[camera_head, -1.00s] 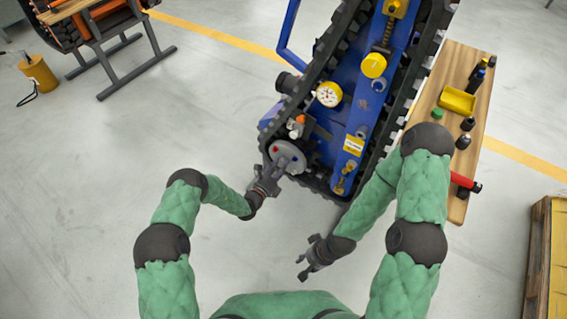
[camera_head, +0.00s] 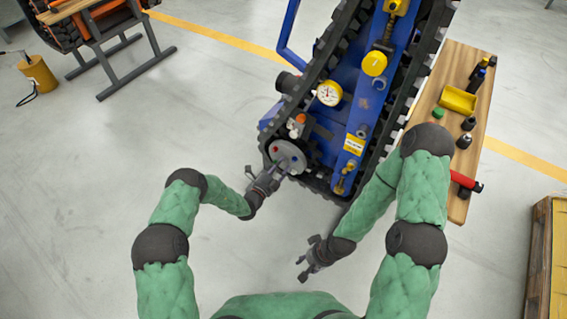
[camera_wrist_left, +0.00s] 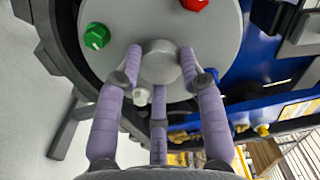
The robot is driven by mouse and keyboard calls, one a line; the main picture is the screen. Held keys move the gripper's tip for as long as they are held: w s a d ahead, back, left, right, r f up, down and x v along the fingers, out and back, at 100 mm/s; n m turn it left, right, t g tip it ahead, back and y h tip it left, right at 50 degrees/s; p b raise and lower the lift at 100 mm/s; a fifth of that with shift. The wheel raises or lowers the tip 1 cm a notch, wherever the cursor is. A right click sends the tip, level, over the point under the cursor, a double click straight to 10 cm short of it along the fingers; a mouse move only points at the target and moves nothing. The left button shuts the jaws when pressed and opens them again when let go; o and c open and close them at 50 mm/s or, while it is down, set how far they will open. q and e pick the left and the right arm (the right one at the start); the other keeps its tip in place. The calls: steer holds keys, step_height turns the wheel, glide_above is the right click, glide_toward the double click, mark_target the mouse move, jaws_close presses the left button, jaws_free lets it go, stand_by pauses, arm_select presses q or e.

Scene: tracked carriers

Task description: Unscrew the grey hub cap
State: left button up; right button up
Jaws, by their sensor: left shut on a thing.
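The grey hub cap (camera_wrist_left: 161,66) is a round knob at the centre of a grey disc (camera_wrist_left: 205,40) in the left wrist view. The disc carries red, green and white bolts and also shows at the lower end of the tracked carrier in the head view (camera_head: 290,153). My left gripper (camera_head: 279,170) reaches the disc; its fingers (camera_wrist_left: 160,72) are shut around the cap, two at its sides and one below. In the head view the gripper mostly hides the cap. My right gripper (camera_head: 308,260) hangs open and empty over the floor, below the carrier.
The blue carrier (camera_head: 350,100) with its black track fills the upper middle. A wooden bench (camera_head: 460,190) with a yellow tray (camera_head: 457,100), dark bottles and a red-handled tool stands to its right. A wooden crate (camera_head: 540,260) is at lower right.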

stand_by(0.3)
arm_select(q)
steer(key=n, duration=0.9)
steer(key=shift+n, duration=0.4)
steer(key=o, duration=1)
steer(key=shift+c, duration=0.2)
